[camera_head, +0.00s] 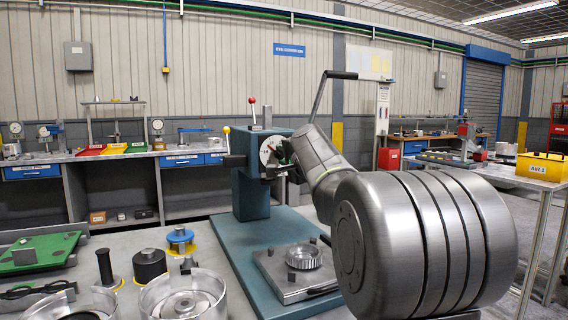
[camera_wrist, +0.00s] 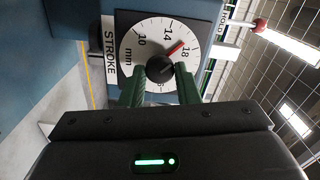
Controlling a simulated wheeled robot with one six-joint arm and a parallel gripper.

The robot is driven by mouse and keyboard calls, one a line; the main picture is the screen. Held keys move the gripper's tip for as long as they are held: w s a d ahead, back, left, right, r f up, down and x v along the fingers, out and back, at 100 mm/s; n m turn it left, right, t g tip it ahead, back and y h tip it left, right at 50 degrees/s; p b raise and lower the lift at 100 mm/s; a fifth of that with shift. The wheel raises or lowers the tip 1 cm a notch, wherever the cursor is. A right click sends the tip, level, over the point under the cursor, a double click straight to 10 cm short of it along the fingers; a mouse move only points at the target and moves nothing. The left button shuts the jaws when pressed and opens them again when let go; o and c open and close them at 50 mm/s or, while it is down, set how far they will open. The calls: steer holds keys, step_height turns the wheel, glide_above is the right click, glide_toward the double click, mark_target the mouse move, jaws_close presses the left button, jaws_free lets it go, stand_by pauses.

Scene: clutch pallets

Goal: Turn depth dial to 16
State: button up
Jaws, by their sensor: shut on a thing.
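The depth dial (camera_wrist: 140,45) is a round white face with black numbers and "mm", beside a STROKE label. It also shows on the blue press head in the head view (camera_head: 267,148). Its black knob (camera_wrist: 160,69) sits at the centre. A red pointer (camera_wrist: 178,47) points between 14 and 18. My gripper (camera_wrist: 158,76) has its green fingers on both sides of the knob and is shut on it. In the head view my gripper (camera_head: 284,152) is at the dial and hides its right part.
The press (camera_head: 250,195) stands on a blue base with a metal fixture (camera_head: 284,285) holding a toothed ring. Metal drums (camera_head: 198,290), a black cylinder (camera_head: 149,264) and a green plate (camera_head: 42,252) lie at the left. A lever handle (camera_head: 340,75) rises behind my arm.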

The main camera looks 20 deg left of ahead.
steer(key=shift+n+b, duration=0.3)
steer(key=shift+n, duration=0.4)
steer(key=o, duration=0.9)
steer(key=shift+o, duration=0.2)
steer(key=b+v, duration=0.1)
steer(key=v, duration=1.2)
steer(key=shift+s+d, duration=0.25)
steer(key=shift+d, duration=0.1)
steer(key=shift+w+a, duration=0.1)
steer(key=p+x, duration=0.1)
steer(key=x, duration=1.2)
steer(key=shift+w+a, duration=0.15)
steer(key=shift+a, duration=0.15)
